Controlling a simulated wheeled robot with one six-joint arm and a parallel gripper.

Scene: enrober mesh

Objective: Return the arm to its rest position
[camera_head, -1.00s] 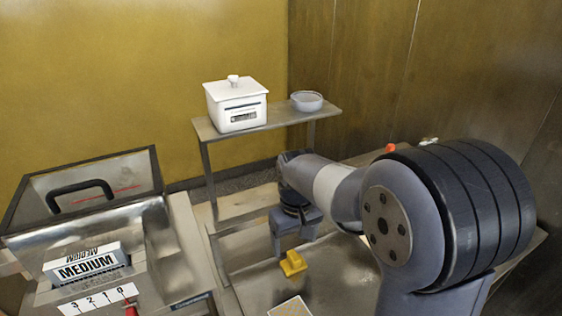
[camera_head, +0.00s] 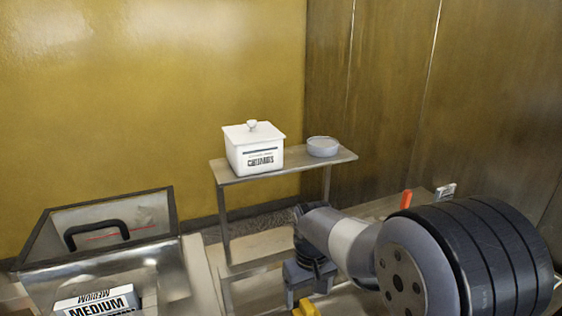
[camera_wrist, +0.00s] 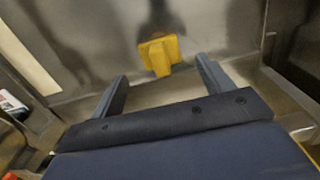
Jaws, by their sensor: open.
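My gripper (camera_wrist: 160,90) is open and empty in the wrist view, its two fingers spread wide apart. A yellow block-like piece (camera_wrist: 158,54) lies on the metal surface just beyond the fingertips, apart from them. In the head view, my gripper (camera_head: 301,290) hangs low at the end of my bent arm, at the lower middle. Only the top of the yellow piece (camera_head: 307,308) shows there, at the bottom edge.
A raised metal shelf (camera_head: 290,166) holds a white lidded box (camera_head: 253,150) and a grey bowl (camera_head: 322,147). A steel machine with a framed clear cover (camera_head: 105,235), black handle and "MEDIUM" block (camera_head: 100,303) stands at left. A red-orange upright item (camera_head: 406,199) stands at right.

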